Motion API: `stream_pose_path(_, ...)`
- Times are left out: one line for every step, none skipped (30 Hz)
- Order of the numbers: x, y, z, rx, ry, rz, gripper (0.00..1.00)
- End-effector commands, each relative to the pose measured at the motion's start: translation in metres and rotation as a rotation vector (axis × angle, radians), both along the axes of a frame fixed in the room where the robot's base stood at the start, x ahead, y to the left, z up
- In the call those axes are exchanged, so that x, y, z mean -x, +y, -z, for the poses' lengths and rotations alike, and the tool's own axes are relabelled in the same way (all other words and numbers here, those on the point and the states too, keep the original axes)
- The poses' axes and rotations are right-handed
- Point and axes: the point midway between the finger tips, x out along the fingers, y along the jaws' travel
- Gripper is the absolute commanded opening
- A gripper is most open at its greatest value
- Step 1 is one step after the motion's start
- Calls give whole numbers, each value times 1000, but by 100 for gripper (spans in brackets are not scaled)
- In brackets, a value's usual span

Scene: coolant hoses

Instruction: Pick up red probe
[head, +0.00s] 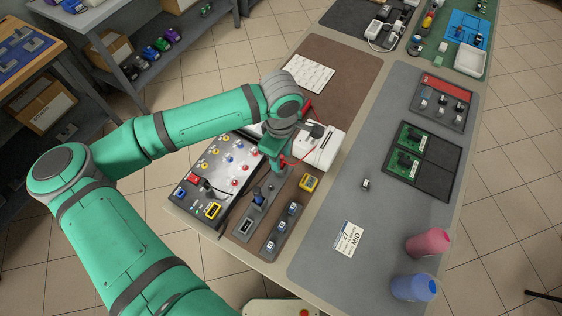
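My gripper (277,164) points down over the table, between the panel with coloured sockets and a white device (318,148). Its fingertips are small and partly hidden, so I cannot tell whether they are open or shut or hold anything. A red stick-like piece (307,107), possibly the red probe, shows just behind my wrist; my wrist hides part of it. A thin red lead (301,159) curves beside my gripper towards the white device.
Pink (428,242) and blue (414,287) bottles stand right. The grey mat (330,205) has clear room.

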Motion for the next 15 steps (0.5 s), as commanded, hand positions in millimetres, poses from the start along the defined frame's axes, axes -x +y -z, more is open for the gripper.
stream_pose_path(0, 0, 0, 0, 0, 0, 34)
stream_pose_path(0, 0, 0, 0, 0, 0, 34)
stream_pose_path(0, 0, 0, 0, 0, 0, 34)
stream_pose_path(0, 0, 0, 0, 0, 0, 34)
stream_pose_path(0, 0, 0, 0, 0, 0, 27)
stream_pose_path(0, 0, 0, 0, 0, 0, 18)
stream_pose_path(0, 0, 0, 0, 0, 0, 10)
stream_pose_path(0, 0, 0, 0, 0, 0, 3)
stream_pose_path(0, 0, 0, 0, 0, 0, 0)
stream_pose_path(0, 0, 0, 0, 0, 0, 0)
stream_pose_path(0, 0, 0, 0, 0, 0, 0)
stream_pose_path(0, 1, 0, 0, 0, -1, 0)
stream_pose_path(0, 1, 0, 0, 0, -2, 0)
stream_pose_path(0, 1, 0, 0, 0, -2, 0)
stream_pose_path(0, 1, 0, 0, 0, -2, 0)
